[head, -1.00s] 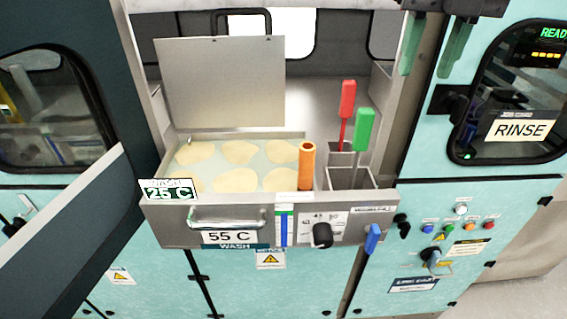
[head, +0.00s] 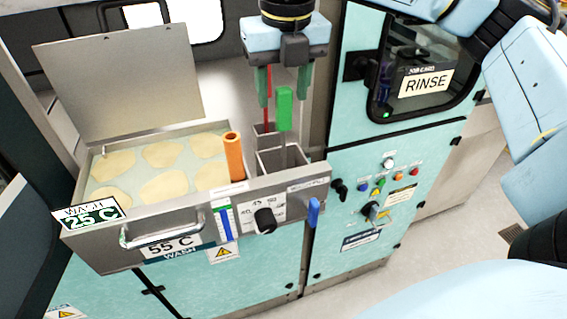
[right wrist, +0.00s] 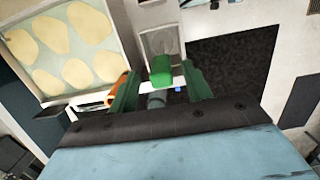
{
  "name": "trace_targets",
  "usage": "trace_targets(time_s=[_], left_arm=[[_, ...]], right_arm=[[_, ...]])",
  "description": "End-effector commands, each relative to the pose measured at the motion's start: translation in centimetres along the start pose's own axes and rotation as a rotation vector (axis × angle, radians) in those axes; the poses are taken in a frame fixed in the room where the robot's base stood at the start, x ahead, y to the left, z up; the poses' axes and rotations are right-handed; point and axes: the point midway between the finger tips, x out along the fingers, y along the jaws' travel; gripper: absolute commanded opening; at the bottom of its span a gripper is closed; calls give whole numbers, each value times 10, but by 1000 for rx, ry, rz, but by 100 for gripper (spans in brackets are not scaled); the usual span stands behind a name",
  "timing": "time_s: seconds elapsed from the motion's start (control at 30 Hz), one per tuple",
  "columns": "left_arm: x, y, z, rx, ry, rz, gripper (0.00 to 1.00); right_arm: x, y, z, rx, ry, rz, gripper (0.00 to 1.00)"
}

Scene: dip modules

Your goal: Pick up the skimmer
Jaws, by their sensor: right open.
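Two long-handled tools stand in the metal holder (head: 282,163) at the right end of the wash tray. One has a green handle (head: 284,108), the other a red handle (head: 267,112) partly covered by a finger. Their lower ends are hidden in the holder, so I cannot tell which is the skimmer. In the right wrist view the green handle (right wrist: 161,68) shows between the spread fingers of the right gripper (right wrist: 162,72), not gripped. My left gripper is out of view.
The wash tray (head: 185,220) holds several pale round pieces, with its lid (head: 120,85) raised behind. An orange upright cylinder (head: 234,158) stands left of the holder. A rinse window (head: 425,70) and a teal control panel (head: 375,200) are at right.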

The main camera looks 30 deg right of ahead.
Motion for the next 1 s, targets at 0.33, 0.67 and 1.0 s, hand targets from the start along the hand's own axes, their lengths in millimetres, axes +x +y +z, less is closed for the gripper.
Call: trace_targets(time_s=[0.33, 0.67, 1.0], left_arm=[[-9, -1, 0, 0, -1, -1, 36], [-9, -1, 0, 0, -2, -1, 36], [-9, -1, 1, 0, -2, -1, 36]], right_arm=[[32, -2, -2, 0, 0, 0, 49], [31, -1, -1, 0, 0, 0, 26], [30, -1, -1, 0, -1, 1, 5]])
